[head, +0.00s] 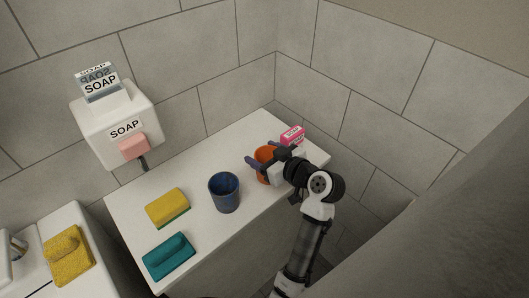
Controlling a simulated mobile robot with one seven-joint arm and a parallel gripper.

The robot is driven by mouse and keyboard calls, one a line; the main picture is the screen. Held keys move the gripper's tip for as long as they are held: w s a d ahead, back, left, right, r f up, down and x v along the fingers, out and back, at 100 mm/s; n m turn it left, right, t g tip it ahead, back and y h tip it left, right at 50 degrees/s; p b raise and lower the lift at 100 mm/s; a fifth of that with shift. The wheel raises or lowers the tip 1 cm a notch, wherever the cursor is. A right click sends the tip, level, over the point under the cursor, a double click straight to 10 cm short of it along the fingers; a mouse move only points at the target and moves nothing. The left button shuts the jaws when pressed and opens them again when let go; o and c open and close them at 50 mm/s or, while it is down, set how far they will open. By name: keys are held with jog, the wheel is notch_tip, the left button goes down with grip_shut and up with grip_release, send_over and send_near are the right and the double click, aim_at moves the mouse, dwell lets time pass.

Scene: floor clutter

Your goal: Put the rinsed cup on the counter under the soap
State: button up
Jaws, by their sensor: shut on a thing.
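My gripper (266,161) is shut on an orange cup (264,168) at the right part of the white counter (205,165). One dark finger shows at the cup's left side, and my wrist hides part of its right side. I cannot tell whether the cup touches the counter. A dark blue cup (225,194) stands upright near the counter's middle. The white soap dispenser (118,122) hangs on the wall above the counter's left part, with a pink push piece and "SOAP" labels. The frame does not show which cup is rinsed.
A yellow and green sponge (168,207) and a teal block-like thing (169,257) lie on the counter's left part. A pink box (292,135) stands behind my gripper. A yellow sponge-like thing (68,256) lies by the sink at left.

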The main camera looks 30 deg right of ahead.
jog(key=shift+f, duration=0.2)
jog(key=o, duration=1)
jog(key=shift+r, duration=0.1)
jog(key=shift+r, duration=0.1)
jog(key=shift+s, duration=0.1)
jog(key=b+v, duration=0.3)
jog(key=v, duration=0.8)
jog(key=shift+s+d+r, duration=0.15)
jog(key=shift+s, duration=0.2)
